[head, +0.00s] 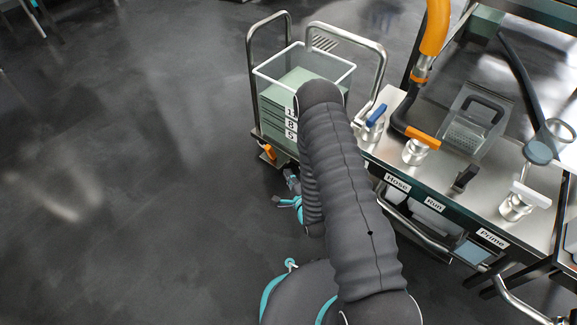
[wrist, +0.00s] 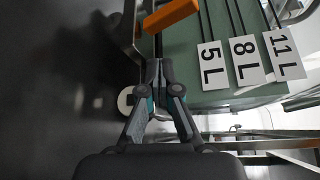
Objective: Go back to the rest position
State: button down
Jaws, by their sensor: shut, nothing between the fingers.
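My gripper (wrist: 157,66) shows in the wrist view with its grey and teal fingers together and nothing between them. In the head view it (head: 286,197) is partly hidden beside my dark ribbed arm, low in front of the cart. A green container (wrist: 224,95) with tags reading 5 L, 8 L and 11 L fills the upper right of the wrist view. In the head view the same container (head: 274,112) stands on the cart, partly behind my arm. An orange part (wrist: 171,14) lies just beyond the fingertips in the wrist view; I cannot tell whether they touch.
The wheeled cart has tall metal handles (head: 252,60) and a white rim (head: 262,74) around the container. To the right stands a metal bench (head: 440,185) with Hose, Run and Prime labels, valves and an orange-gripped hose (head: 435,30). The dark floor (head: 120,200) at left is clear.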

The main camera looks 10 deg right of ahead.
jog(key=w+d+r+n+g+h+p, duration=0.1)
jog(key=w+r+n+g+p, duration=0.2)
jog(key=r, duration=0.8)
jog(key=w+d+r+n+h+p, duration=0.15)
jog(key=w+r+n, duration=0.25)
jog(key=r, duration=0.8)
jog(key=s+d+r+n+g+h+p, duration=0.15)
jog(key=s+r, duration=0.25)
jog(key=r, duration=0.4)
jog(key=s+d+r+n+g+p, duration=0.1)
jog(key=s+d+r+n, duration=0.2)
jog(key=r, duration=0.5)
jog(key=s+r+n+g+p, duration=0.1)
jog(key=s+r+n, duration=0.1)
jog(key=s+r, duration=0.3)
jog(key=s+r+n+g+p, duration=0.1)
jog(key=s+r, duration=0.3)
jog(key=s, duration=1)
jog(key=s+r+n+g+p, duration=0.1)
jog(key=s+r+n, duration=0.3)
jog(key=s, duration=0.5)
jog(key=shift+s+r+g+p, duration=0.2)
jog(key=shift+r+g+p, duration=0.15)
jog(key=shift+r+g, duration=0.5)
